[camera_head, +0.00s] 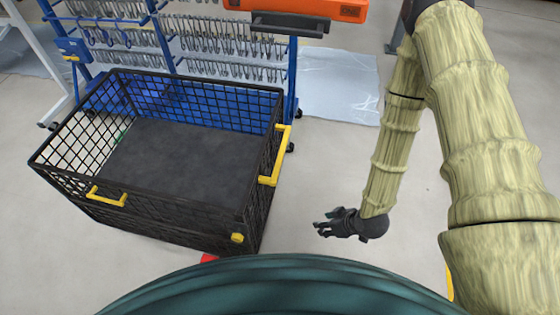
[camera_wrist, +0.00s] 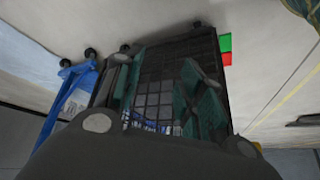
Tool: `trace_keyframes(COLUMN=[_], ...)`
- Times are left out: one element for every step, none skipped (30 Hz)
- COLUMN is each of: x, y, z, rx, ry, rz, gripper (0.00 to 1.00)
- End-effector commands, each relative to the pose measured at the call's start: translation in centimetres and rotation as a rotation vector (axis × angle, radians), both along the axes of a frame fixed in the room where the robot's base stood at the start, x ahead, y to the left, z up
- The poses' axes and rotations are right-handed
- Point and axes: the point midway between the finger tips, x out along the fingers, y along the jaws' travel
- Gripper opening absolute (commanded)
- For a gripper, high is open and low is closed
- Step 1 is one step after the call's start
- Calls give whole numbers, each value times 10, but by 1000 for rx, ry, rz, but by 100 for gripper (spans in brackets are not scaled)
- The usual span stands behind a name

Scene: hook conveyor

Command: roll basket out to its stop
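The basket (camera_head: 185,222) is a black wire-mesh box with a dark flat floor, standing at the left in the head view. It has a yellow handle (camera_head: 275,160) on its right side and another yellow handle (camera_head: 106,196) on its near side. My gripper (camera_head: 328,226) is to the right of the basket, apart from it and empty. In the wrist view its two teal-padded fingers are spread, with the basket's dark mesh (camera_wrist: 155,80) behind them. The stop cannot be clearly made out.
A blue rack (camera_head: 292,75) with rows of metal hooks stands behind the basket. An orange unit (camera_head: 335,9) hangs at the top. A red patch (camera_head: 208,258) lies by the basket's near edge; green (camera_wrist: 225,42) and red patches show in the wrist view.

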Motion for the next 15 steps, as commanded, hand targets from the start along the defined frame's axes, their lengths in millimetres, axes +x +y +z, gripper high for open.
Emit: trace_keyframes(x=[24,37,53,66,77,92,102,113,126,135,143,154,162,169,177], y=[6,10,15,19,22,26,30,32,36,38,40,43,44,45,47], z=[-13,-14,-14,-14,-13,-12,-10,-9,-6,-3,-1,3,6,9,14], rx=[17,25,34,40,45,50,52,53,52,51,48,45,39,34,25], ry=[-83,-134,-203,-257,-312,-384,-439,-496,-571,-630,-686,-763,-822,-881,-961], rz=[74,124,189,239,288,350,398,443,504,549,593,649,691,732,788], gripper=[39,39,39,39,39,39,39,39,39,39,39,39,39,39,39])
